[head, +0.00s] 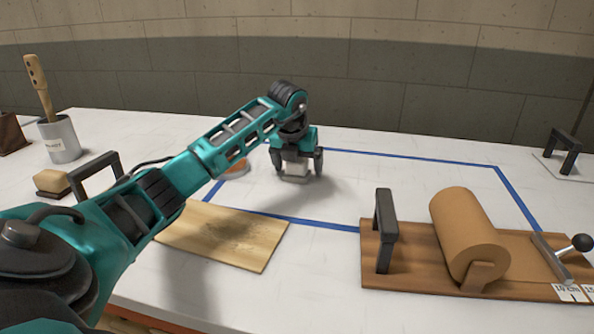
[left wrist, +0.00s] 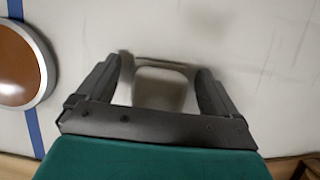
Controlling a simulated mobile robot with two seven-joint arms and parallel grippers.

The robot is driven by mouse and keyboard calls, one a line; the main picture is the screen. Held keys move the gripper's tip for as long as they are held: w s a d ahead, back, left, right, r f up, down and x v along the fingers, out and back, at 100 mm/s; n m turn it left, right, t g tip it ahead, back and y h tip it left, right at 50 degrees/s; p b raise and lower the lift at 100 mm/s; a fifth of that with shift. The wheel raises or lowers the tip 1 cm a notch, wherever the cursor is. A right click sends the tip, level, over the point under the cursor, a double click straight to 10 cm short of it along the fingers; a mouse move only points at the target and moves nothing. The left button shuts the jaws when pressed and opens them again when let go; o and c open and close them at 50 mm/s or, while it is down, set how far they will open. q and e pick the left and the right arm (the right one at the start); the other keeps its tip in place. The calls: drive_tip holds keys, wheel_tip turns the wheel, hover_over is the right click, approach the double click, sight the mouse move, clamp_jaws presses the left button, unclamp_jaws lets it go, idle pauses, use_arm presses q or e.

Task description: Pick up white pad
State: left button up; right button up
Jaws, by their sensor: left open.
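A small whitish-grey pad (head: 294,179) lies on the white table inside the blue tape outline, partly hidden by my left gripper (head: 299,166). My left gripper points down with its two dark fingers apart, one on each side of the pad. Gaps seem to remain between the fingers and the pad. My right gripper is in neither view.
An orange-brown round dish (left wrist: 17,66) lies left of the gripper. A wooden board (head: 225,240) lies in front. A brown paper roll (head: 465,232) on a wooden base stands right. A metal pot (head: 60,140) stands far left. The table inside the tape, right of the gripper, is clear.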

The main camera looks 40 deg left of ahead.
use_arm(q)
drive_tip(key=c, duration=1.1)
drive_tip(key=shift+r, duration=0.15)
drive_tip(key=shift+c, duration=0.2)
wheel_tip(320, 180, up, 20)
drive_tip(key=p, duration=0.4)
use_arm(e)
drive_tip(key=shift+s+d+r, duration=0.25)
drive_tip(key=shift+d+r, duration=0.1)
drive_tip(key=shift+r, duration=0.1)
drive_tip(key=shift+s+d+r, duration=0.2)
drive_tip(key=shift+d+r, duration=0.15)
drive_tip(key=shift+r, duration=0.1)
